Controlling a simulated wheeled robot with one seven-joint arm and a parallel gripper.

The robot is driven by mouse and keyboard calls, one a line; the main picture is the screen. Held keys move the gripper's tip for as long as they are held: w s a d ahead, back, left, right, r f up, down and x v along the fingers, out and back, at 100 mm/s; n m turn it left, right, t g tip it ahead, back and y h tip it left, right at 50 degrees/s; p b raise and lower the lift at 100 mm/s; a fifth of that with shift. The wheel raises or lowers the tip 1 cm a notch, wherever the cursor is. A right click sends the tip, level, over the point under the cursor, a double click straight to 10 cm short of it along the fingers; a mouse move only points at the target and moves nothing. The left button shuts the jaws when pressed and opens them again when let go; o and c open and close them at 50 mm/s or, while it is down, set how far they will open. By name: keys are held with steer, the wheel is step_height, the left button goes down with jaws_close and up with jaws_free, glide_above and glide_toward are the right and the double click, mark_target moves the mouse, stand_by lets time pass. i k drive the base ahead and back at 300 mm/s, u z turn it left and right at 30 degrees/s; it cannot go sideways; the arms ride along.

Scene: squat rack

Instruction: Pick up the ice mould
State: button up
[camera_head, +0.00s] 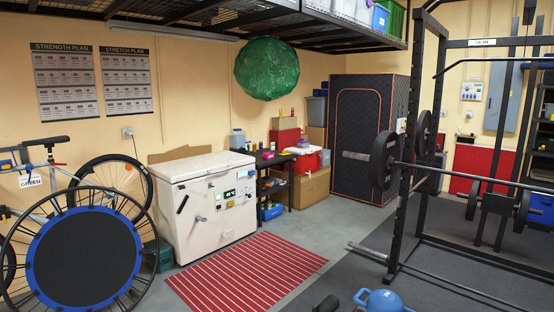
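I cannot make out an ice mould for certain. A white chest (205,195) with a control panel and a green display stands against the left wall, its lid shut. A greyish container with a blue lid (237,139) stands just behind the chest's right end. A dark low table (268,160) beside the chest carries several small bottles and items, too small to tell apart. A red box with a white lid (304,158) sits on cardboard at its right. My gripper is not in view.
A red striped mat (247,272) lies before the chest. A bicycle (75,180) and a round blue-rimmed trampoline (82,257) stand at left. A squat rack with a barbell (384,160) fills the right. A blue kettlebell (383,301) is on the floor.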

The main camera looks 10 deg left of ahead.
mark_target(269, 156)
steer(key=u, duration=1)
steer(key=i, duration=5.15)
steer(key=z, duration=1.6)
steer(key=i, duration=2.4)
steer(key=z, duration=0.05)
